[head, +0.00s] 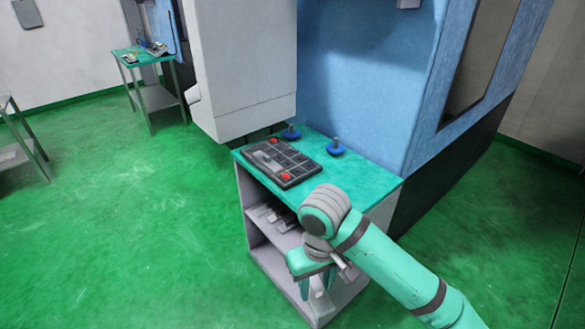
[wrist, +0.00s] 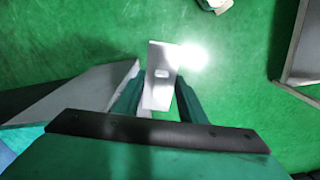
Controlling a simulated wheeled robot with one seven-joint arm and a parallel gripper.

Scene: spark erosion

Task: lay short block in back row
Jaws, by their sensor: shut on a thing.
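My gripper (wrist: 158,88) is shut on a pale grey metal block (wrist: 163,60) with a small slot in its face. In the head view my gripper (head: 316,286) hangs low in front of the cabinet, below its top, and the block is mostly hidden between the fingers. A dark tray (head: 302,180) divided into compartments lies on the cabinet's teal top, above and to the left of my gripper. It has a red spot near its far edge and another near its front edge. Grey pieces seem to lie in its left part; their details are too small to tell.
The cabinet (head: 243,195) has open shelves, with several grey pieces (head: 272,214) on the upper one. Two blue-based posts (head: 336,147) stand behind the tray. A blue machine (head: 365,80) rises behind the cabinet.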

